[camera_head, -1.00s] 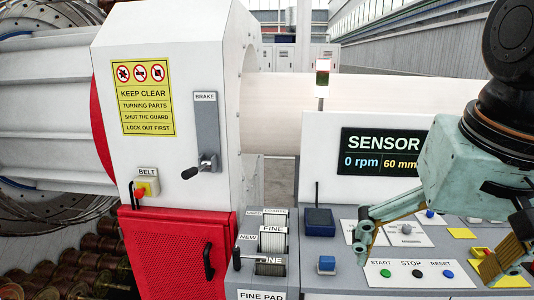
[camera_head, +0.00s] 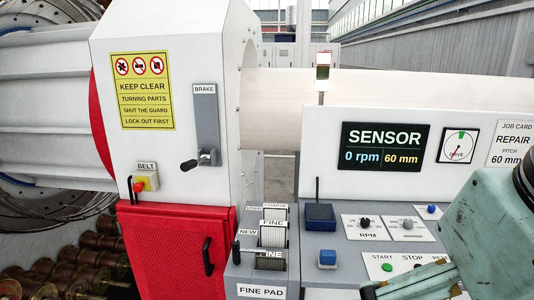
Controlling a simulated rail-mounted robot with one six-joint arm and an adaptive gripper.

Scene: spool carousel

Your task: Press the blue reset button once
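The control panel (camera_head: 376,271) at the lower right has START, STOP and RESET labels. The green start button (camera_head: 387,267) shows. The RESET label is partly covered, and the blue reset button under it is hidden behind my gripper. My gripper (camera_head: 405,286) is at the lower right, low over the front of this panel. One finger stretches left across the panel's lower part; the rest is cut off by the bottom edge, so I cannot tell its opening or whether it touches anything.
Behind are the RPM knob (camera_head: 365,223), a grey knob (camera_head: 407,224) and a blue knob (camera_head: 431,209). The sensor display (camera_head: 383,147) reads 0 rpm, 60 mm.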

